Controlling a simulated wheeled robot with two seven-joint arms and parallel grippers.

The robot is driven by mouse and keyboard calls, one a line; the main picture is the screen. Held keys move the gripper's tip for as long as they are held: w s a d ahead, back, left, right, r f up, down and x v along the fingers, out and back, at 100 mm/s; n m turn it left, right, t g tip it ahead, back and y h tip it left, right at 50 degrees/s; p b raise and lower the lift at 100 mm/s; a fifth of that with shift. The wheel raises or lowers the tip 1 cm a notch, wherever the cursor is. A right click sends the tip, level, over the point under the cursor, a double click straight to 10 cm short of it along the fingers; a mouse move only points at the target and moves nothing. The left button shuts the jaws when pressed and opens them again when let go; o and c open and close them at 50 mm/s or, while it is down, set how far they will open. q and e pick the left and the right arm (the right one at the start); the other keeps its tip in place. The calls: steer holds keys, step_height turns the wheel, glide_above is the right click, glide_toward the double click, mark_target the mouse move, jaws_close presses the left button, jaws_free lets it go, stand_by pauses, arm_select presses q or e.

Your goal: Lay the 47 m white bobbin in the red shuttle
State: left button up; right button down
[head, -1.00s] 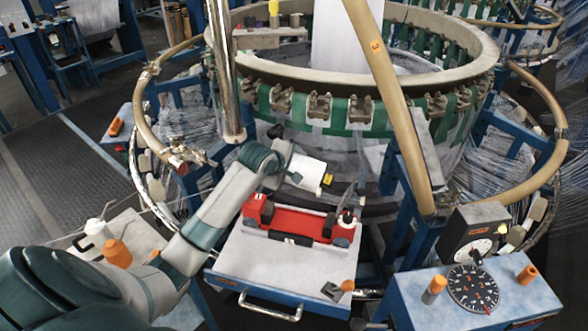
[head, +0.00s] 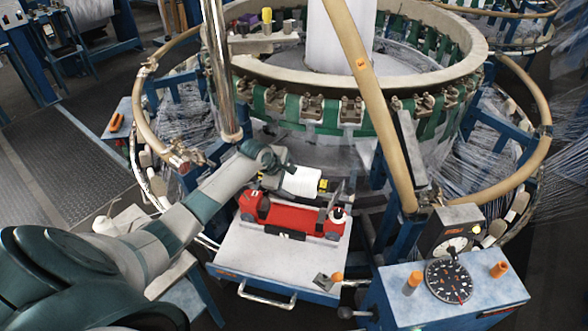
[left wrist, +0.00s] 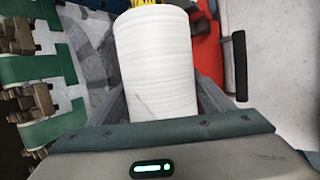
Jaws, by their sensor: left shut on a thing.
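The white bobbin (head: 302,181), with a yellow and black end at its right, is held level above the far side of the red shuttle (head: 290,217). My left gripper (head: 308,183) is shut on it. In the left wrist view the bobbin (left wrist: 156,65) lies between the two fingers, its yellow end pointing away. Part of the red shuttle (left wrist: 206,50) shows to its right, with a black bar beside it. The shuttle lies on a pale-topped table (head: 275,258), with a dark upright piece at its right end. My right gripper is not in view. No length label is readable.
The circular loom's ring (head: 350,110) stands just behind the bobbin. A tan hoop (head: 370,100) slants down to the right of the shuttle. A blue bench with a dial (head: 450,280) stands at the right. The front of the shuttle's table is mostly clear.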

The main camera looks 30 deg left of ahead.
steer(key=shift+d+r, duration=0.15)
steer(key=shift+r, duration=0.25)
arm_select(q)
steer(key=shift+f, duration=0.15)
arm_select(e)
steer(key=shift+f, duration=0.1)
